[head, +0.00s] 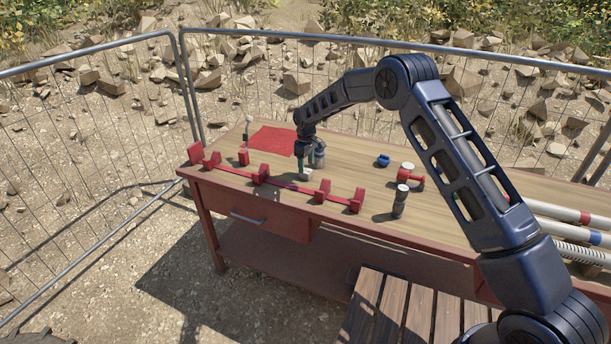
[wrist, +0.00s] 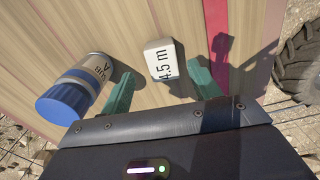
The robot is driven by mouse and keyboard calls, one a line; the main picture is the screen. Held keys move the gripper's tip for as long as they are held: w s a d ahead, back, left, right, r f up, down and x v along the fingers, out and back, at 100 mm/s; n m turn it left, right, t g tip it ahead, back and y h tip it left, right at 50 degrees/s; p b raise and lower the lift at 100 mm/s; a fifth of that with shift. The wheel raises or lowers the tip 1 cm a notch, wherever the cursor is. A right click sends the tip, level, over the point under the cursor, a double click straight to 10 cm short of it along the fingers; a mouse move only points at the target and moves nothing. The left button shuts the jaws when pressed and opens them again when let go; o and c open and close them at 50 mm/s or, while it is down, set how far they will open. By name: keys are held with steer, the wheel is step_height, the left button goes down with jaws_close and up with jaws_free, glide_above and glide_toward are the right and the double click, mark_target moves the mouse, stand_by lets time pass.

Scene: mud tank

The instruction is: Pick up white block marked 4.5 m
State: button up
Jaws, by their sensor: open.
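The white block marked "4.5 m" (wrist: 163,60) stands on the wooden tabletop in the wrist view, its marking facing me. In the head view it is a small pale shape (head: 305,175) just below my gripper (head: 304,155). In the wrist view, the green fingers of my gripper (wrist: 163,76) are spread apart, one on each side of the block. A gap shows on both sides, wider on the left. Nothing is held. How deep the fingertips reach beside the block is hard to tell.
A blue-capped labelled jar (wrist: 82,88) is close outside the left finger. A red rail with upright brackets (head: 262,175) runs along the table's front edge. A red mat (head: 272,141), blue ring (head: 383,160), red fitting (head: 411,177) and dark cylinder (head: 400,203) are nearby. Pipes lie at right.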

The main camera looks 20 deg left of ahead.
mark_target(306, 170)
steer(key=f, duration=0.4)
steer(key=shift+s+d+f, duration=0.15)
steer(key=shift+s+f, duration=0.05)
steer(key=shift+s, duration=0.05)
steer(key=shift+c, duration=0.2)
steer(key=c, duration=1)
